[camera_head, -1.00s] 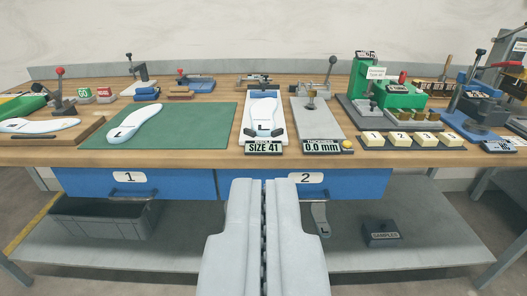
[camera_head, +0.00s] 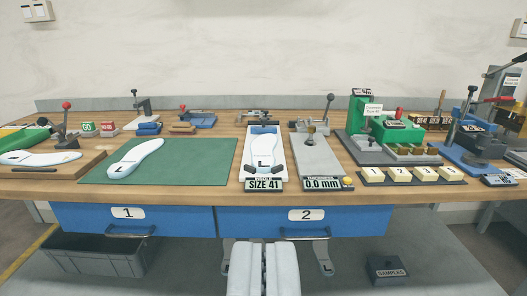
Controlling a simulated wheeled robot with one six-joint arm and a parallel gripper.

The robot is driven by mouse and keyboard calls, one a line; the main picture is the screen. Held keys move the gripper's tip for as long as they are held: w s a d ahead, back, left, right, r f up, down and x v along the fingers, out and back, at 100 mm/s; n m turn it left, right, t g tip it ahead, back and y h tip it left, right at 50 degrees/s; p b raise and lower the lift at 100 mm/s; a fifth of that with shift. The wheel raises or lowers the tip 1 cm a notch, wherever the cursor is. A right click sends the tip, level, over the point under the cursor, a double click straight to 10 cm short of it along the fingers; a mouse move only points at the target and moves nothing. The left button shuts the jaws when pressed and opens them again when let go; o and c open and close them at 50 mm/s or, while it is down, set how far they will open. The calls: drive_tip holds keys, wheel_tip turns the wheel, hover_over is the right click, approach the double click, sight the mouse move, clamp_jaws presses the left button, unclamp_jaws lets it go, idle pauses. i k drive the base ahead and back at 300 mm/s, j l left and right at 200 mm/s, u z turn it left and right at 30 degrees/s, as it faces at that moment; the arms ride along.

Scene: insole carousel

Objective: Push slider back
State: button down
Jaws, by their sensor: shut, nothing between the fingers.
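My gripper (camera_head: 264,258) is at the bottom middle, shut and empty, in front of drawer 2. It is apart from everything on the bench. The size gauge (camera_head: 279,173), marked SIZE 41, holds a white insole (camera_head: 264,150) labelled L, with dark pieces at its near end and blue at its far end. To its right is a grey thickness gauge (camera_head: 318,160) reading 0.0 mm, with a post and a ball-topped lever (camera_head: 328,98). No part is labelled as the slider, so I cannot tell which it is.
A green mat (camera_head: 200,165) with another insole (camera_head: 136,157) lies left. Numbered blocks (camera_head: 412,175) and a green machine (camera_head: 362,112) stand right. Under the wooden bench (camera_head: 225,193) are blue drawers (camera_head: 180,219), a grey crate (camera_head: 95,258) and a SAMPLES box (camera_head: 386,268).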

sight(264, 130)
drive_tip(key=i, duration=1.25)
